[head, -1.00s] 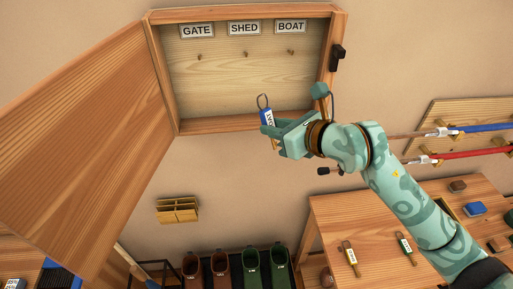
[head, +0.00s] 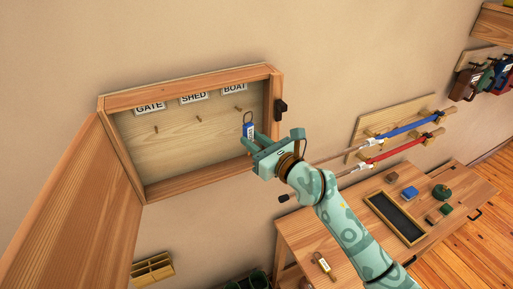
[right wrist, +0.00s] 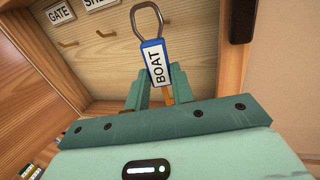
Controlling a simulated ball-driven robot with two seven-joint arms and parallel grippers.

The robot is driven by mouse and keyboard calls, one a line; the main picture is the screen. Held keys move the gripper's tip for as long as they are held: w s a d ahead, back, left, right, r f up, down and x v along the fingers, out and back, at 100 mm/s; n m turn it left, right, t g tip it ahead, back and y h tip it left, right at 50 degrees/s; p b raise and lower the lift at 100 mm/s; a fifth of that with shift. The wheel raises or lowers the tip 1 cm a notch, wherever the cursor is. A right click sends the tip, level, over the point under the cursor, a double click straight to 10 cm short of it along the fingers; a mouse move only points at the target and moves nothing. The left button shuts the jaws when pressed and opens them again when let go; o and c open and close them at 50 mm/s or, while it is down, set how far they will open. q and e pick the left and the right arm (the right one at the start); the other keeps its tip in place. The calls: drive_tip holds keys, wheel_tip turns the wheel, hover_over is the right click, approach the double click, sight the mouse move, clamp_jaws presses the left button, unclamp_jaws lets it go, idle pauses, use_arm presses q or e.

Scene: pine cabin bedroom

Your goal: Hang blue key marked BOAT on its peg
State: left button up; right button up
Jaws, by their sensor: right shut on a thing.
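The blue key marked BOAT (head: 249,131) has a blue tag with a white label and a metal ring standing up above it. My right gripper (head: 257,142) is shut on it in front of the open key cabinet (head: 188,164). In the right wrist view the key tag (right wrist: 155,62) stands upright between the two fingers (right wrist: 157,92), ring on top. The BOAT peg (head: 238,108) is under the BOAT label (head: 234,87), just up and left of the ring; the ring looks apart from it. The GATE peg (head: 156,129) and SHED peg (head: 198,118) are bare. My left gripper is not in view.
The cabinet door (head: 75,215) hangs open at left. A dark latch (head: 281,109) sits on the cabinet's right side. Below right is a wooden table (head: 300,235) with another tagged key (head: 323,265) and a black tray (head: 394,218). Rods on a wall rack (head: 405,125) are at right.

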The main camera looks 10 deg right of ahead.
drive_tip(key=shift+w+a+f+b, duration=0.2)
drive_tip(key=shift+w+b, duration=0.5)
drive_tip(key=shift+w, duration=0.25)
drive_tip(key=shift+w+a+f+b, duration=0.1)
drive_tip(key=shift+w+a+b, duration=0.05)
drive_tip(key=shift+w+b, duration=0.65)
drive_tip(key=shift+w+a+f+b, duration=0.1)
drive_tip(key=shift+w+a+b, duration=0.1)
drive_tip(key=shift+w+b, duration=0.65)
drive_tip(key=shift+w+a+f, duration=0.1)
drive_tip(key=shift+w+f, duration=0.45)
drive_tip(key=shift+w, duration=0.1)
drive_tip(key=o, duration=1)
drive_tip(key=shift+o, duration=0.2)
